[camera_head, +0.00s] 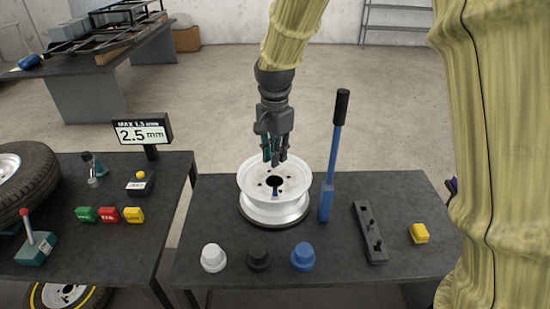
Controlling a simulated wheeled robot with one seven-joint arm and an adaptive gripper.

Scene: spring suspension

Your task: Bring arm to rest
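My gripper (275,158) hangs at the end of my arm, pointing down above the white wheel rim (273,209) on the middle table. My arm is in a yellowish cover and comes down from the top of the picture. The fingers are small here, and I cannot tell whether they are open or shut. I see no object clearly held. A small blue thing shows in the hub of the rim, below the fingers. Whether the fingertips touch the rim cannot be told.
A tall blue lever (334,155) stands right of the rim. White (213,257), black (258,258) and blue (302,256) knobs line the front. A dark bar (370,232) and yellow block (419,233) lie right. The left table holds a tire (30,180) and display (142,132).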

